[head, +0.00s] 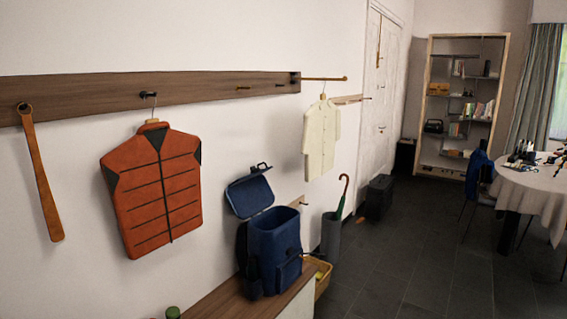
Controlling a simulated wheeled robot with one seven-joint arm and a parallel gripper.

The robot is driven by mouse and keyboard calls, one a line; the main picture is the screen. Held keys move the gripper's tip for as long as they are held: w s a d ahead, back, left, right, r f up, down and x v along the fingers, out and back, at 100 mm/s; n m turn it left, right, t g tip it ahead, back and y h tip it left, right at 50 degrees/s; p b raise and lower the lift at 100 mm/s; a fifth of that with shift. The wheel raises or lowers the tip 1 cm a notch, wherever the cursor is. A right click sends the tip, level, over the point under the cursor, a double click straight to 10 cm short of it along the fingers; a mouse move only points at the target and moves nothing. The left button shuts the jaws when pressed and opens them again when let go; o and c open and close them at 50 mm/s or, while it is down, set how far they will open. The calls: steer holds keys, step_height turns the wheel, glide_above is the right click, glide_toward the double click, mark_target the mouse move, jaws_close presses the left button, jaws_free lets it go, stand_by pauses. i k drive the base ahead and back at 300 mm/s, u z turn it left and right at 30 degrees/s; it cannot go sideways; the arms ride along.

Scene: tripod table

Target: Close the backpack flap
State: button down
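A dark blue backpack (273,243) stands upright on a wooden bench against the white wall. Its flap (249,194) is open, raised up and back toward the wall, above the bag's open top. A small loop shows at the top of the flap. A front pocket is visible on the side facing the room. My gripper is not in the head view.
An orange vest (153,190) and a cream shirt (321,139) hang from wall rails near the backpack. The wooden bench (222,297) ends just right of the bag. An umbrella stand (331,237) and a basket (323,279) are beyond it.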

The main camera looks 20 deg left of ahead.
mark_target(250, 194)
steer(key=z, duration=0.05)
steer(key=i, duration=1.4)
steer(key=u, duration=0.25)
steer(key=i, duration=1.05)
steer(key=u, duration=1.55)
steer(key=i, duration=0.9)
steer(key=u, duration=0.9)
